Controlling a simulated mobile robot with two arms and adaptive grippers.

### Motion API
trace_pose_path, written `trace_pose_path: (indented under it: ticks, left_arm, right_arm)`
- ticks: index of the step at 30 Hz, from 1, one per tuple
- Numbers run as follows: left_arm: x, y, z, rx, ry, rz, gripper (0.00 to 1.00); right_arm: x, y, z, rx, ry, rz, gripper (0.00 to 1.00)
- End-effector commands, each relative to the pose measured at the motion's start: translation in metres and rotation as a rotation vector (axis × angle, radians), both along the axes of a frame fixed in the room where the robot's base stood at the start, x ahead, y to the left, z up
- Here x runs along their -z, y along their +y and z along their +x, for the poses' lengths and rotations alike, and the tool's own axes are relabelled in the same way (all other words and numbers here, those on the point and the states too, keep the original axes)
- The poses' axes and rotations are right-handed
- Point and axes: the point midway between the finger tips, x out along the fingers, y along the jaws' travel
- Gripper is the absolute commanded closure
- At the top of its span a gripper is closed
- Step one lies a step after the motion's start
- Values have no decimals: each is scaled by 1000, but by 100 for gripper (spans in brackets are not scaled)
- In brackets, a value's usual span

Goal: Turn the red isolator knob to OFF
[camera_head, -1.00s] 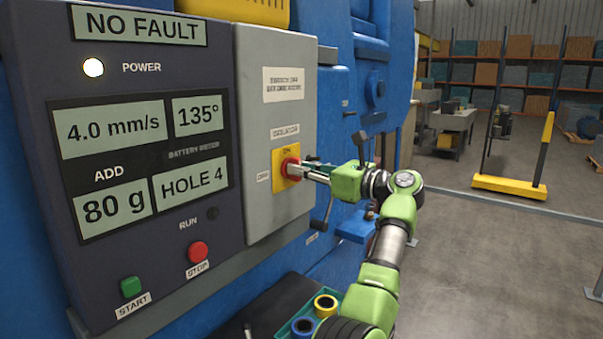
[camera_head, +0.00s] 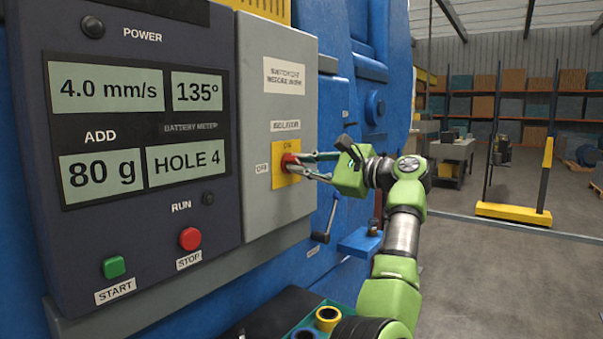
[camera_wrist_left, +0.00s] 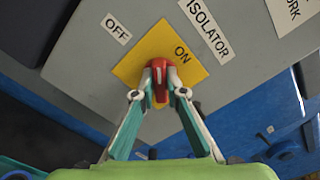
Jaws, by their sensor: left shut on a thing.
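The red isolator knob (camera_head: 287,163) sits on a yellow square plate (camera_head: 287,176) on the grey box. ON is marked above it and OFF to its left. My left gripper (camera_head: 292,166) is shut on the knob, fingers on either side. In the left wrist view the fingertips (camera_wrist_left: 159,92) pinch the red knob (camera_wrist_left: 158,66). Its grip runs upright in that picture, between the directions of the ON mark (camera_wrist_left: 182,54) and the OFF label (camera_wrist_left: 116,28). The fingers hide part of it. My right gripper is out of view.
The dark control panel (camera_head: 135,240) is left of the grey box (camera_head: 270,50). Its power lamp (camera_head: 93,27) is dark. Green START (camera_head: 114,267) and red STOP (camera_head: 190,239) buttons are below. A crank handle (camera_head: 326,220) and blue ledge (camera_head: 360,242) lie below the gripper.

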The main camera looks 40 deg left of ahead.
Motion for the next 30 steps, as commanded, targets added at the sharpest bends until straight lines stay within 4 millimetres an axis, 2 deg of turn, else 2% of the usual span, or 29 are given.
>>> trace_pose_path:
  ticks: [15,22,30]
  left_arm:
    - [3,0,-1,0,-457,51,100]
    - [4,0,-1,0,-591,66,100]
    - [4,0,-1,-1,-668,73,100]
  right_arm:
    - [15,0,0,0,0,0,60]
    - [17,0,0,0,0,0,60]
    - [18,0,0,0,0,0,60]
